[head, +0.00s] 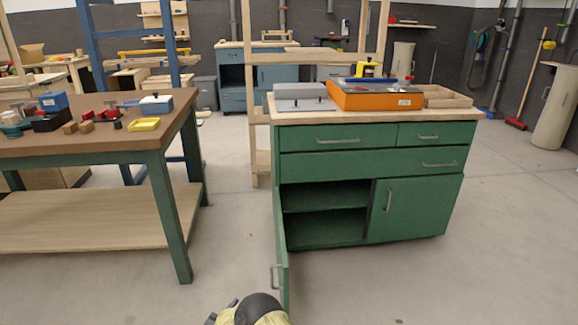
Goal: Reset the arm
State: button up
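Part of my arm shows at the bottom edge of the head view, as a dark rounded piece with pale yellow sides. What looks like part of my gripper (222,312) is a small dark shape at its left. The fingertips are not clearly visible, so I cannot tell whether it is open or holds anything. The arm is low, close to the open left door (281,245) of a green cabinet (375,165). That door's handle (273,277) is just above the arm in the picture. I cannot tell whether they touch.
The cabinet's left compartment is open and looks empty; its right door (412,208) and drawers are shut. An orange box (374,95) and a wooden tray (444,97) stand on top. A workbench (185,118) with several small items stands left. Floor (480,270) at right is clear.

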jog(key=w+r+n+y+p, duration=0.1)
jog(key=w+r+n+y, duration=0.1)
jog(key=w+r+y, duration=0.3)
jog(key=w+r+n+y, duration=0.1)
jog(key=w+r+y, duration=0.15)
jog(key=r, duration=0.55)
jog(key=d+r+n+g+y+p, duration=0.25)
jog(key=d+r+g, duration=0.25)
jog(key=d+r, duration=0.35)
jog(key=s+d+r+g+h+p, duration=0.1)
jog(key=s+d+r+g, duration=0.2)
jog(key=s+d, duration=0.6)
jog(key=s+d+r+g+h+p, duration=0.1)
jog(key=s+d+r+g, duration=0.2)
jog(key=s+d, duration=0.65)
jog(key=s+d+r+g+h+p, duration=0.1)
jog(key=s+d+r+g, duration=0.2)
jog(key=s+d, duration=0.65)
jog(key=w+a+p+v, duration=0.1)
jog(key=w+p+v, duration=0.1)
jog(key=p+v, duration=1)
jog(key=w+a+r+p+v, duration=0.1)
jog(key=w+a+p+v, duration=0.1)
jog(key=p+v, duration=1)
jog(key=w+a+p+v, duration=0.1)
jog(key=w+p+v, duration=0.1)
jog(key=p+v, duration=1.1)
jog(key=shift+w+a+r+m, duration=0.25)
jog(key=shift+w+r+m, duration=0.05)
jog(key=shift+w+m, duration=0.05)
